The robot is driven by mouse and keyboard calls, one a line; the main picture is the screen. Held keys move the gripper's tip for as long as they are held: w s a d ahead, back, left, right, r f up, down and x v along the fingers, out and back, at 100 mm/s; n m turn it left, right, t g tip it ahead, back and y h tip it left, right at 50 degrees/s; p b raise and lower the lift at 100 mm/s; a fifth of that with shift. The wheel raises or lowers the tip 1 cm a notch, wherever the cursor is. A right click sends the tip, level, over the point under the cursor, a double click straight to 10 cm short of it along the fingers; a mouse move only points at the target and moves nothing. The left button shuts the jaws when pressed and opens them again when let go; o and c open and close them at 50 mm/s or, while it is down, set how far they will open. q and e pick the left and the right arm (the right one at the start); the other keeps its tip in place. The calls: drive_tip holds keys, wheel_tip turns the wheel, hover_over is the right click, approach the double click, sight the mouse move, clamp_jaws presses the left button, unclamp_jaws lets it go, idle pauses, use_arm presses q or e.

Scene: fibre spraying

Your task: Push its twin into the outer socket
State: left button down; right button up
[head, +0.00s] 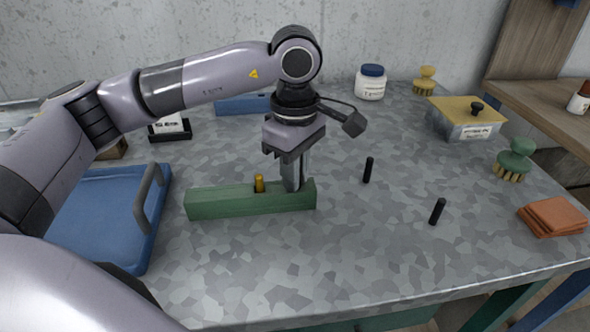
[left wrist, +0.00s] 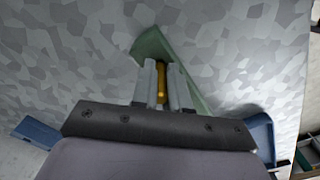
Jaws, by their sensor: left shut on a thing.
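A long green block (head: 215,203) lies on the table in the head view; part of it also shows in the left wrist view (left wrist: 150,45). A yellow peg (head: 259,184) stands upright in the block, left of my left gripper. My left gripper (head: 293,186) points down over the block's right end, its fingertips at the block. In the left wrist view its fingers (left wrist: 161,95) are shut on a yellow peg (left wrist: 161,80). In the head view the fingers hide this peg. The socket under it is hidden, so I cannot tell how deep it sits. My right gripper is not in view.
A blue tray (head: 95,215) with a grey handle lies at left. A jar (head: 370,83), a lidded metal box (head: 465,118), brushes (head: 515,160) and orange cloths (head: 553,217) line the back and right.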

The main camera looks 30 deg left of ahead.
use_arm(q)
drive_tip(key=c, duration=1.1)
unclamp_jaws()
drive_tip(key=shift+f, duration=0.1)
drive_tip(key=shift+o, duration=0.2)
wheel_tip(320, 180, up, 7)
drive_tip(key=shift+r, duration=0.2)
